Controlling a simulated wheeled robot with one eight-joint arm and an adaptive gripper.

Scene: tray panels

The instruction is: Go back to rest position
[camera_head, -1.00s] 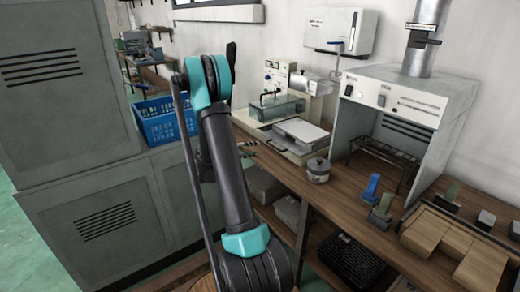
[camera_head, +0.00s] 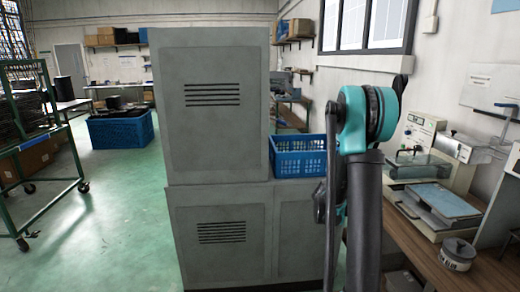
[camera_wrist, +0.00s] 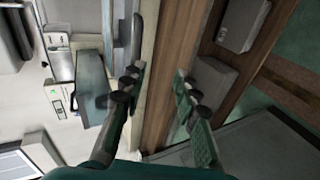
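My gripper (camera_wrist: 156,88) shows in the wrist view with its two fingers spread well apart. Nothing is between the fingertips. It hangs in front of the edge of the wooden workbench (camera_wrist: 172,75). In the head view my dark arm with teal joints stands upright right of centre, and the gripper itself cannot be made out there.
Grey cabinets (camera_head: 212,105) stand just left of my arm, with a blue crate (camera_head: 299,157) on the lower one. Green floor lies open at left, beside a wheeled rack (camera_head: 40,150).

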